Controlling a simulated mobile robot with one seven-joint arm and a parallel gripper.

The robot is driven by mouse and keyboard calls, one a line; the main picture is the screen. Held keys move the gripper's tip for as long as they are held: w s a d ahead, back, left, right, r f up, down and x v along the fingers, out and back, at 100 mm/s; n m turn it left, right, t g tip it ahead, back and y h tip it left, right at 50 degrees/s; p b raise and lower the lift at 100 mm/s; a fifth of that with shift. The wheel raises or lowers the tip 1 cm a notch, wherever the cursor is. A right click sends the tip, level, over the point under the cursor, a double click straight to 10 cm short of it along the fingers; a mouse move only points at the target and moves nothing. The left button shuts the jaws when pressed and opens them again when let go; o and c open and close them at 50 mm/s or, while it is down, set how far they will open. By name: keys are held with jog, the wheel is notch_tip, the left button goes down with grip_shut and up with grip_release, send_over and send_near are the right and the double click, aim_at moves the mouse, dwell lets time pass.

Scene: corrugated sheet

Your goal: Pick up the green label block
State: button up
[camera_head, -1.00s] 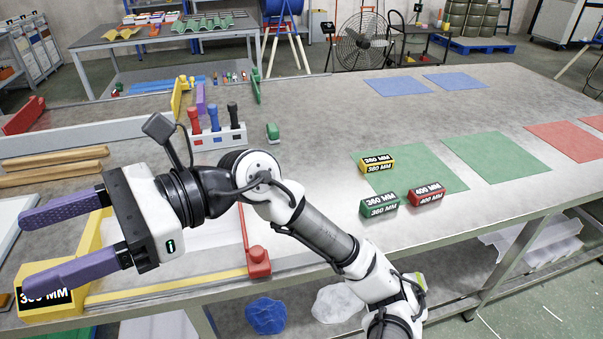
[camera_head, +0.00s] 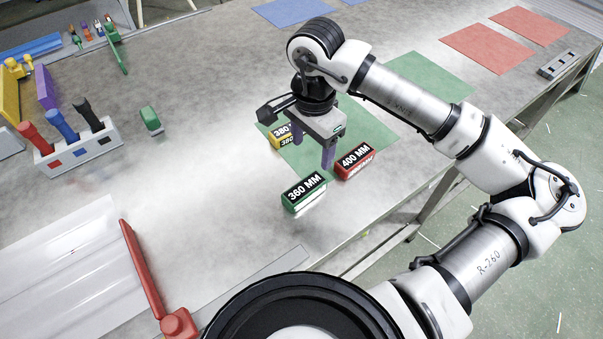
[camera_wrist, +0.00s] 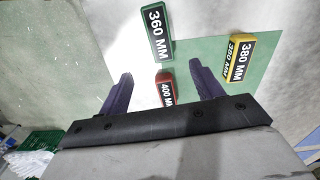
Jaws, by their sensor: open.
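The green label block (camera_head: 304,193), marked 360 MM, sits on the grey table near its front edge, beside the green mat. It also shows in the wrist view (camera_wrist: 158,35), beyond my fingertips. My gripper (camera_head: 314,158) points down above the green mat, behind the green block, with its purple fingers apart and nothing between them. In the wrist view the fingers (camera_wrist: 160,76) stand wide, with the green block ahead of the gap and apart from them.
A red 400 MM block (camera_head: 354,162) stands close to the right of my gripper. A yellow 380 MM block (camera_head: 281,137) is partly hidden to its left. A tool holder (camera_head: 80,150) and a small green piece (camera_head: 150,120) stand farther left. The table left of the green block is clear.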

jog(key=p, duration=0.2)
send_over(309, 184)
notch_tip(309, 184, down, 8)
jog(key=shift+s+d+r, duration=0.1)
jog(key=shift+s+d, duration=0.05)
jog(key=shift+w+f+p, duration=0.2)
jog(key=shift+f+p, duration=0.85)
jog(key=shift+f, duration=1.8)
jog(key=c, duration=1.1)
jog(key=shift+r, duration=0.1)
